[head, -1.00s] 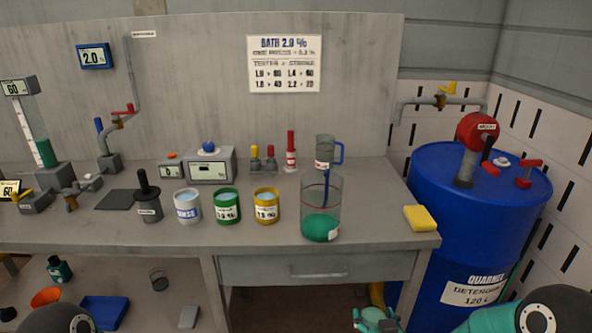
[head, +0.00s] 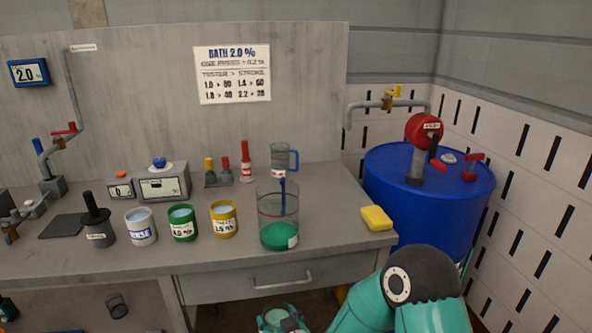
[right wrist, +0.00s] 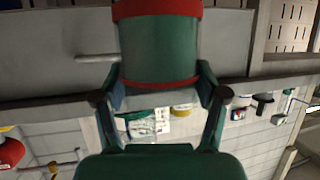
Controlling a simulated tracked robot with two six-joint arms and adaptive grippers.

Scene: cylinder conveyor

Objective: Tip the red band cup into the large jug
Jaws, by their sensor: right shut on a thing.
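The red band cup (right wrist: 159,45) is see-through, greenish, with a red band at each end, and fills the middle of the right wrist view. My right gripper (right wrist: 160,97) is shut on it, one finger on each side. In the head view the cup (head: 283,313) shows at the bottom edge, partly cut off, in front of the bench drawer. The large jug (head: 278,211) is clear, with a red line near its top and green liquid in its lower part. It stands upright on the bench, above and apart from the cup in the picture. My left gripper is out of view.
A small jug with a blue handle (head: 281,158) stands behind the large jug. A yellow sponge (head: 377,218) lies to its right, and a yellow pot (head: 223,220) stands to its left. The bench drawer (head: 270,284) lies below. A blue drum (head: 428,205) stands at right.

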